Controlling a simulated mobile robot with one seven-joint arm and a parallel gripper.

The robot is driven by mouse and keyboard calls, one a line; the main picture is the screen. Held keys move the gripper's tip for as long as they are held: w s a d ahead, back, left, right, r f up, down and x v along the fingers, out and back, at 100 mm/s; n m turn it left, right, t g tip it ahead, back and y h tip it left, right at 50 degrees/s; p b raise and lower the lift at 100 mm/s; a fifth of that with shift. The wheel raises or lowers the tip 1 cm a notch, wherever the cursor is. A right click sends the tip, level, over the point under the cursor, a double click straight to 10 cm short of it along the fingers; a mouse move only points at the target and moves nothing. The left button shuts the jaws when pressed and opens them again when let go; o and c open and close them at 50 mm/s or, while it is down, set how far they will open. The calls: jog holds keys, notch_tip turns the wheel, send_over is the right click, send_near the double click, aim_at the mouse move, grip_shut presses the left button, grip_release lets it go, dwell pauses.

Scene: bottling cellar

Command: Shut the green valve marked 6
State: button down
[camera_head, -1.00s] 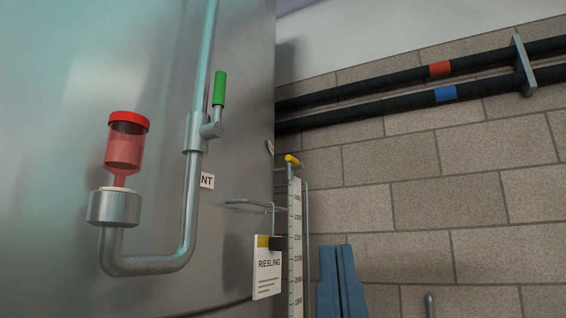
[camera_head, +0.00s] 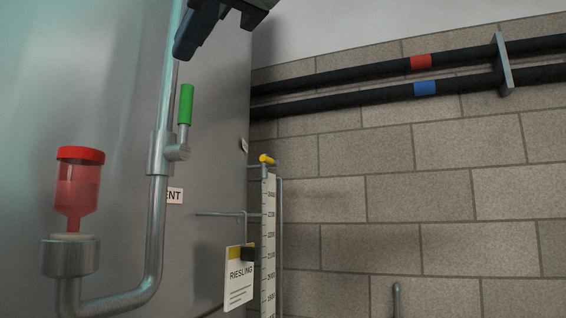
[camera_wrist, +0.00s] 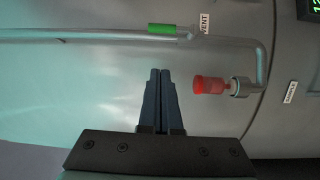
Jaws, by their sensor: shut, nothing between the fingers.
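A green valve handle (camera_head: 186,104) stands upright, alongside the vertical steel pipe on the tank at left in the head view. In the wrist view the green handle (camera_wrist: 161,29) lies along the same pipe, near the top edge. No 6 can be read on it; a label beside it (camera_wrist: 205,23) reads VENT. My gripper (camera_head: 183,52) enters at the top of the head view, with its blue fingers above the handle in the picture. The wrist view shows my gripper (camera_wrist: 160,72) shut and empty, apart from the handle.
A red-capped cup (camera_head: 79,188) sits on the pipe's lower bend. A RIESLING card (camera_head: 239,279) and a level scale (camera_head: 268,235) stand right of the pipe. Black pipes (camera_head: 330,97) run along the block wall. A SAMPLE label (camera_wrist: 291,92) is at right in the wrist view.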

jog(key=shift+s+a+r, duration=0.1)
jog(key=shift+s, duration=0.15)
jog(key=p, duration=0.6)
send_near(182, 89)
jog(key=w+a+f, duration=0.2)
jog(key=w+a, duration=0.2)
jog(key=a, duration=0.1)
jog(key=shift+w+d+r, duration=0.1)
jog(key=shift+w+d, duration=0.3)
jog(key=shift+s+r+p, duration=0.15)
jog(key=shift+r+p, duration=0.05)
jog(key=shift+p, duration=0.15)
